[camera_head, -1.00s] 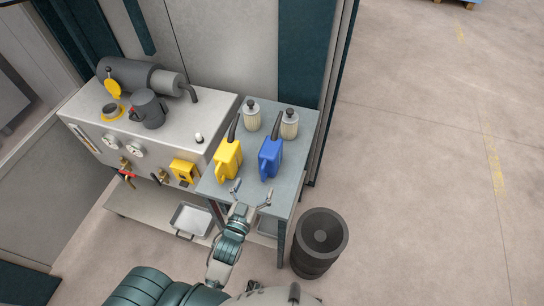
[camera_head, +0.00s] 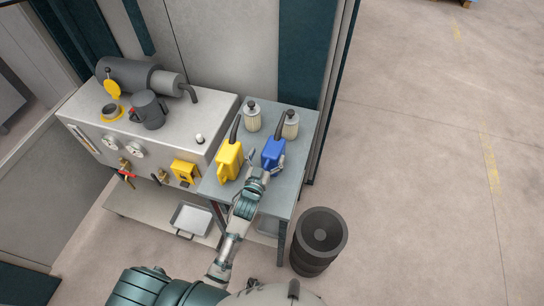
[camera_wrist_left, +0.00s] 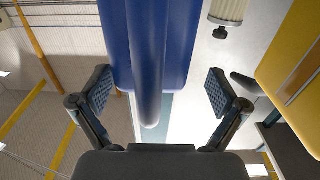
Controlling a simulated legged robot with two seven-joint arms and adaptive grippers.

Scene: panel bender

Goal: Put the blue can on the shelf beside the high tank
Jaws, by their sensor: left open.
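The blue can (camera_head: 272,151), with a dark spout, stands upright on the grey side table (camera_head: 283,195). My left gripper (camera_head: 265,170) is open at the can's near side, partly covering its lower part. In the left wrist view the blue can (camera_wrist_left: 172,45) lies between the two spread fingers (camera_wrist_left: 158,92), with a gap on each side. My right gripper is out of view. A grey tank unit (camera_head: 190,133) with gauges and taps stands to the left. I cannot tell which surface is the task's shelf.
A yellow can (camera_head: 229,160) stands close left of the blue can. Two pale filter cartridges (camera_head: 252,117) (camera_head: 290,126) stand behind. A dark pitcher (camera_head: 148,111) sits on the tank unit. A dark bin (camera_head: 319,241) stands on the floor right of the table.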

